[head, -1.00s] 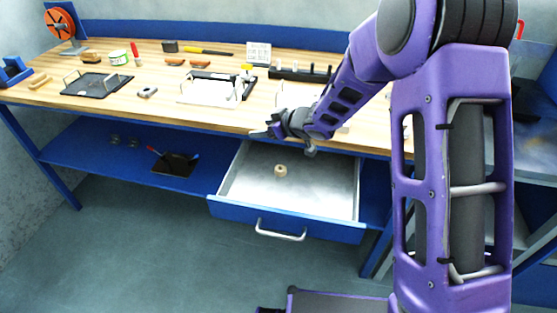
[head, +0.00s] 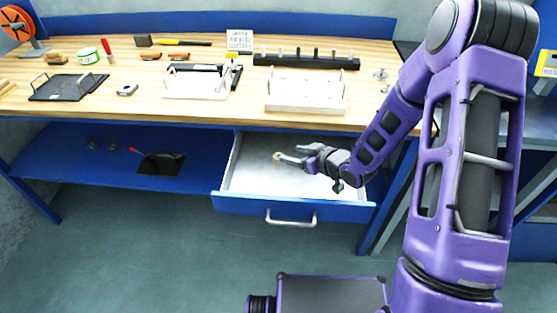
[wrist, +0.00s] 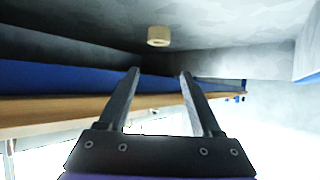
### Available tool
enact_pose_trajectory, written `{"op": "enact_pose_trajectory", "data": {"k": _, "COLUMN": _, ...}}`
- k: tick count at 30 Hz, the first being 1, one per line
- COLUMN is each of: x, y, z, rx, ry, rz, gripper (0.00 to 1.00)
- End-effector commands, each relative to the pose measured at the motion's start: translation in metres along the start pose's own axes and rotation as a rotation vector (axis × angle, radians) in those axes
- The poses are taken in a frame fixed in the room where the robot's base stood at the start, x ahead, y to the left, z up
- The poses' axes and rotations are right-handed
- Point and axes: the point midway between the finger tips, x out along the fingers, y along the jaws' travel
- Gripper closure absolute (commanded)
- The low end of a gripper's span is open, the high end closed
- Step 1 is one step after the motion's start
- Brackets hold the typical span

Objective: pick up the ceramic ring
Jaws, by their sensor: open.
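The ceramic ring (head: 277,156) is small and beige and lies on the floor of the open drawer (head: 250,178). In the wrist view the ring (wrist: 158,36) shows beyond the fingertips, roughly centred between them, with a clear gap. My gripper (head: 292,154) is over the drawer, just right of the ring in the head view. In the wrist view its two fingers (wrist: 160,72) are apart with nothing between them. In the head view a fingertip comes close to the ring and covers part of it, so contact cannot be told there.
The drawer front with its handle (head: 291,220) sticks out below the wooden bench top (head: 205,112). A white tray (head: 305,105) and a dark tray (head: 68,95) stand on the bench. A blue shelf (head: 95,175) lies left of the drawer. The drawer floor around the ring is bare.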

Motion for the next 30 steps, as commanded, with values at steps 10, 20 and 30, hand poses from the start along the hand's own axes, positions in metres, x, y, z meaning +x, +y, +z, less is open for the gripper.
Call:
{"op": "enact_pose_trajectory", "data": {"k": 10, "x": 0.028, "y": 0.0, "z": 0.025, "rx": -0.001, "ry": 0.001, "rz": -0.001, "gripper": 0.34}}
{"op": "enact_pose_trajectory", "data": {"k": 20, "x": 0.075, "y": -0.001, "z": 0.026, "rx": -0.002, "ry": 0.0, "rz": -0.003, "gripper": 0.34}}
{"op": "enact_pose_trajectory", "data": {"k": 30, "x": 0.089, "y": 0.0, "z": 0.025, "rx": -0.001, "ry": 0.0, "rz": 0.0, "gripper": 0.34}}
